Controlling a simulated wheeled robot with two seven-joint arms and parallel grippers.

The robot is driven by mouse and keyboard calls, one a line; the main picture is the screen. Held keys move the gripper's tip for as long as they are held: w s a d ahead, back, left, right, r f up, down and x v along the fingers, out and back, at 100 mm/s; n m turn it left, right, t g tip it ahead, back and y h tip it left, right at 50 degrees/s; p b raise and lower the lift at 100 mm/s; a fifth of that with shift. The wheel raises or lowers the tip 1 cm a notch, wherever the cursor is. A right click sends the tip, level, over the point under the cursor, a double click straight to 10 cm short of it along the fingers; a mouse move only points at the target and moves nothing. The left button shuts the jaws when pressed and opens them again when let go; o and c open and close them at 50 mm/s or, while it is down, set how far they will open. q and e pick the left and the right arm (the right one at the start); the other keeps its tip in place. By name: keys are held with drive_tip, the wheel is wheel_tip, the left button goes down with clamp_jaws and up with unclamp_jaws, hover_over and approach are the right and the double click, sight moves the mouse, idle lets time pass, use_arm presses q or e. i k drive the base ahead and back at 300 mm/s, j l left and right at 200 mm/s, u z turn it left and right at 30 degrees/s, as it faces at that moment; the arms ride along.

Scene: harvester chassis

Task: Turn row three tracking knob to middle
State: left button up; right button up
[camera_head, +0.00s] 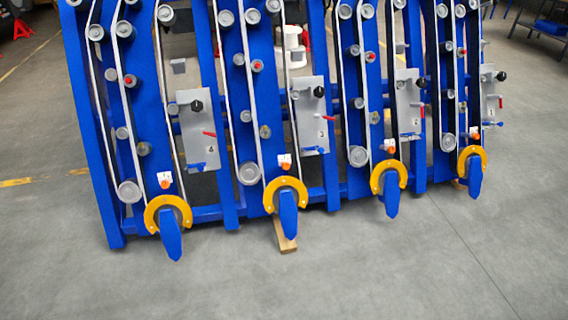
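Several blue upright rows with belts and rollers stand side by side, each with a grey control panel bearing a black knob, a red lever and a blue handle. The third panel from the left (408,105) has a black knob (420,83), a red lever (422,112) and a blue handle (409,136). Neither of my grippers is in view.
Yellow rings (388,177) with blue pointed tips stick out at the foot of the rows. A wooden block (285,238) lies under the second row. The grey floor (400,270) in front is clear. A dark table (543,27) stands at the back right.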

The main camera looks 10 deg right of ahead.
sight(286, 166)
drive_tip(key=i+l, duration=0.25)
drive_tip(key=l, duration=0.2)
drive_tip(key=i+l, duration=0.55)
drive_tip(key=l, duration=0.3)
drive_tip(key=i+l, duration=0.25)
drive_tip(key=l, duration=0.15)
drive_tip(key=i+l+u, duration=0.1)
drive_tip(key=i+l, duration=0.2)
drive_tip(key=l, duration=0.15)
drive_tip(key=i+l, duration=0.25)
drive_tip(key=l, duration=0.2)
drive_tip(key=i+l, duration=0.2)
drive_tip(key=l, duration=0.25)
drive_tip(key=i+l, duration=0.25)
drive_tip(key=l, duration=0.2)
